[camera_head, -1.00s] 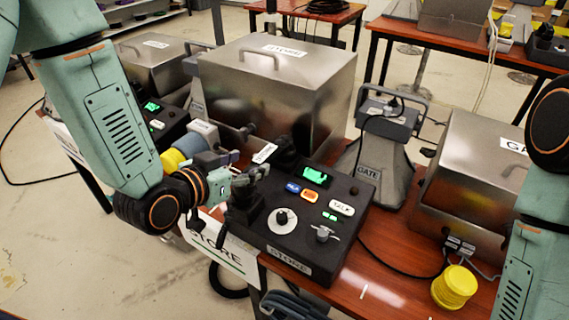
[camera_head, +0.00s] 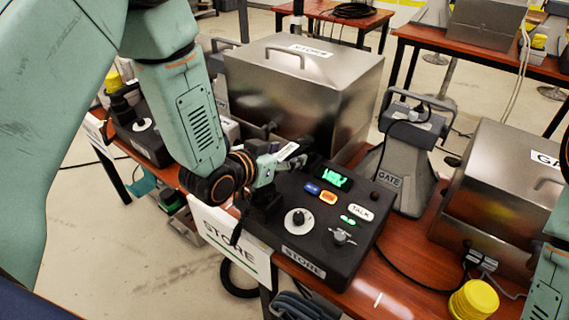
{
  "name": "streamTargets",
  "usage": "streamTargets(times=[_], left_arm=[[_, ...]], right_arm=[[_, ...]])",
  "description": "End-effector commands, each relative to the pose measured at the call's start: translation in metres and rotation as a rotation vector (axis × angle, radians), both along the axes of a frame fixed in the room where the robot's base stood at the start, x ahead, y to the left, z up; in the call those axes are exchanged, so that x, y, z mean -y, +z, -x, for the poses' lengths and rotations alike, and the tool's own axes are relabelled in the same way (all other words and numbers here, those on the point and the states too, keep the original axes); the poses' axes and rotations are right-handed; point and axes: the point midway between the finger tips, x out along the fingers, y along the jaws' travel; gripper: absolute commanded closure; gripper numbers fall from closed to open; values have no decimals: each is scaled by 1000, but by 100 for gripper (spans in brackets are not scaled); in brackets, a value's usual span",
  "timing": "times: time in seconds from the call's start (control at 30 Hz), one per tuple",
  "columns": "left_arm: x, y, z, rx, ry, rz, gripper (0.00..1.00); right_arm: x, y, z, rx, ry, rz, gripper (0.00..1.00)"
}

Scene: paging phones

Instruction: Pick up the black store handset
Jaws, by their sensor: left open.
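The black store console (camera_head: 318,228) stands on the red-brown table with STORE printed on its front. At its left end is the dark handset and cradle area (camera_head: 262,207), where black parts merge and are partly hidden by my left gripper. My left gripper (camera_head: 284,164) is open, over the back left of the console, close to these dark parts. I cannot tell whether it touches them. A small white label (camera_head: 288,151) shows just behind the fingers. My right arm shows at the right edge; its gripper is out of view.
A large metal box (camera_head: 305,90) stands behind the console. A grey GATE horn speaker (camera_head: 401,160) and another metal box (camera_head: 500,190) stand to the right. A yellow round object (camera_head: 474,299) is near the front. A STORE sign (camera_head: 229,243) hangs at the table edge. Cables lie about.

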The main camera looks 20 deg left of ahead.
Motion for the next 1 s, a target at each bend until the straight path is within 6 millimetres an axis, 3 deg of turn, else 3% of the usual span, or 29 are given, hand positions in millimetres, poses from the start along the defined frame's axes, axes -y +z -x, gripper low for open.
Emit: streamTargets(times=[0.17,0.83,1.0], left_arm=[[2,1,0,0,-1,0,41],[1,1,0,1,0,-1,98],[1,2,0,4,0,0,100]], right_arm=[[0,0,0,0,0,0,100],[0,0,0,0,0,0,100],[0,0,0,0,0,0,100]])
